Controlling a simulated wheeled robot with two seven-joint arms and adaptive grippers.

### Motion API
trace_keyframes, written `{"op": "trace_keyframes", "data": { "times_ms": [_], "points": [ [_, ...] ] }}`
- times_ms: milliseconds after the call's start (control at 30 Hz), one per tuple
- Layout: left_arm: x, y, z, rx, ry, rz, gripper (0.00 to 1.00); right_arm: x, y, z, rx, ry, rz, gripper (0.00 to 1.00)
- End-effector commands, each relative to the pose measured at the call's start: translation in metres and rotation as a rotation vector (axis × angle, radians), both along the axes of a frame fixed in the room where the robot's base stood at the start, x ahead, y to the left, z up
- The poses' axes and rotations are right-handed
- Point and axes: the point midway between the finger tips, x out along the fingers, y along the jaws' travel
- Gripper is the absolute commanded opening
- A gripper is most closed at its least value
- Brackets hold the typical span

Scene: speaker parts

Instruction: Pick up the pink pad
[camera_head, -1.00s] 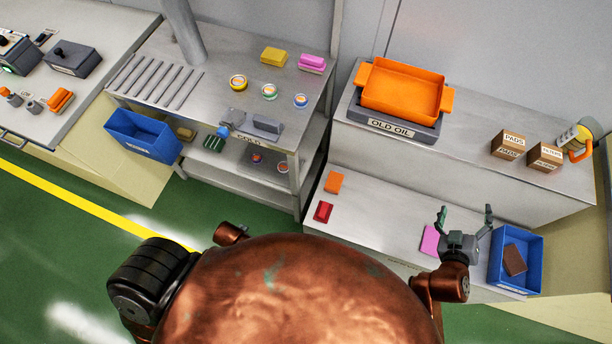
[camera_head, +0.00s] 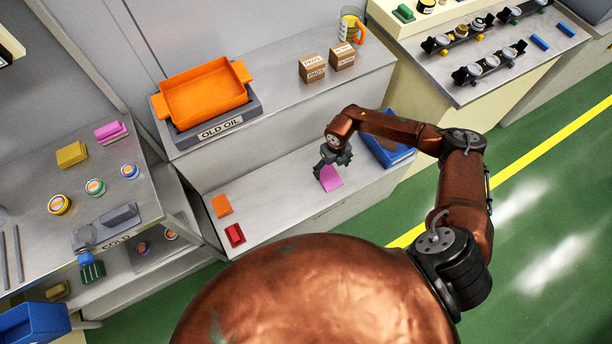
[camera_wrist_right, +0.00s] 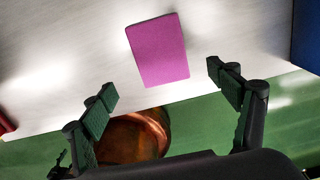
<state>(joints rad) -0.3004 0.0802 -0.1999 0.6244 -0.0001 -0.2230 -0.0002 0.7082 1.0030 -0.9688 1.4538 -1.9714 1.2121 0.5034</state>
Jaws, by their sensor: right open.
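The pink pad (camera_head: 331,178) lies flat on the lower steel shelf, toward its right part, in the head view. In the right wrist view the pink pad (camera_wrist_right: 158,50) lies ahead of the fingertips, between their lines and a little off their reach. My right gripper (camera_head: 328,160) is above the shelf, just beside the pad's far edge in the head view. In the wrist view the right gripper (camera_wrist_right: 162,84) is open and empty, its two fingers spread wide. My left gripper is not in view.
A red pad (camera_head: 234,234) and an orange pad (camera_head: 221,206) lie left on the same shelf. A blue bin (camera_head: 388,152) stands right, partly behind my right arm. The upper shelf holds an orange tray (camera_head: 205,95) and two small boxes (camera_head: 313,68). Shelf between pads is clear.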

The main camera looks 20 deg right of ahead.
Motion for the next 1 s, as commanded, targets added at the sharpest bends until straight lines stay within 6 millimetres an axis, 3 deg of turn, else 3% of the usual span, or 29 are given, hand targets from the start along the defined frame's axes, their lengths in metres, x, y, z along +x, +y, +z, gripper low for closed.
{"op": "trace_keyframes", "data": {
  "times_ms": [367, 633, 900, 1000],
  "points": [
    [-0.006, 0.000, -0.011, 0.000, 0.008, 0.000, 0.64, 0.001, -0.003, -0.035, -0.012, 0.005, 0.000, 0.82],
    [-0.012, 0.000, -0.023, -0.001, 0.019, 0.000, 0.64, 0.002, -0.001, -0.074, -0.011, 0.007, -0.001, 0.82],
    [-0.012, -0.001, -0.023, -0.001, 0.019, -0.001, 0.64, 0.002, -0.001, -0.077, -0.011, 0.004, 0.001, 0.82],
    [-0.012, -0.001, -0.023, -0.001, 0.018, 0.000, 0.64, 0.002, -0.001, -0.077, -0.010, 0.005, 0.001, 0.75]
  ]
}}
